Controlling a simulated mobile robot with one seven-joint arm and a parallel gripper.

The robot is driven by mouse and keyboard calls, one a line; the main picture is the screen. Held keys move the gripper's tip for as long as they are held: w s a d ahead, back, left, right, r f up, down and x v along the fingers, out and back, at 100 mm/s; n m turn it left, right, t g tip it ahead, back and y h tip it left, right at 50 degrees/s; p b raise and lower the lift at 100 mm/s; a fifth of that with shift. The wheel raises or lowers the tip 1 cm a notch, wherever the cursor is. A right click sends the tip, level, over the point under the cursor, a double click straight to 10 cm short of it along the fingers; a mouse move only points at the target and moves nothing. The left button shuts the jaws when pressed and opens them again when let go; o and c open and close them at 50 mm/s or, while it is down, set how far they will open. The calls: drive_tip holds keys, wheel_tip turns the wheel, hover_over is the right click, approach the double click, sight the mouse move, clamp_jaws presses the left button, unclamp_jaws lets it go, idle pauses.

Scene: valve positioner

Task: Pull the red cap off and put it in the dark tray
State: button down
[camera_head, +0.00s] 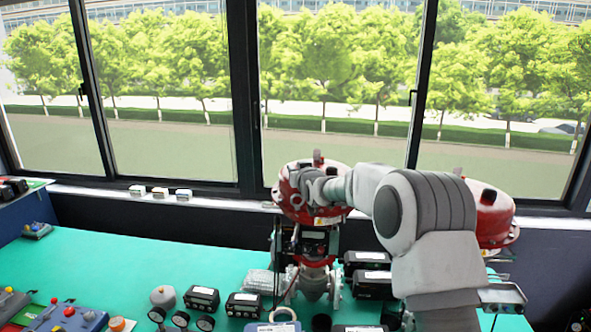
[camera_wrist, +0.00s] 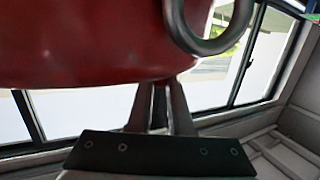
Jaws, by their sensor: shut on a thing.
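A red domed valve actuator (camera_head: 297,208) stands at the back edge of the green bench, with my arm in front of it. My gripper (camera_head: 312,188) is up against its front side. In the wrist view my gripper's fingers (camera_wrist: 161,88) are close together, and their tips pass out of sight behind a large red rounded body (camera_wrist: 85,45). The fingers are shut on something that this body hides. I cannot tell whether it is the red cap. I cannot make out a separate red cap or the dark tray in either view.
A second red actuator (camera_head: 492,215) stands to the right, behind my arm. Black boxes (camera_head: 367,262) and gauges crowd the bench front. A dark metal ring (camera_wrist: 212,38) hangs close to the fingers in the wrist view. The green bench (camera_head: 130,260) is clear at centre left.

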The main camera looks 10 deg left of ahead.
drive_tip(key=shift+r, duration=1.15)
idle(1.3)
drive_tip(key=shift+r+p, duration=0.6)
drive_tip(key=shift+r, duration=1.35)
drive_tip(key=shift+s+f, duration=0.1)
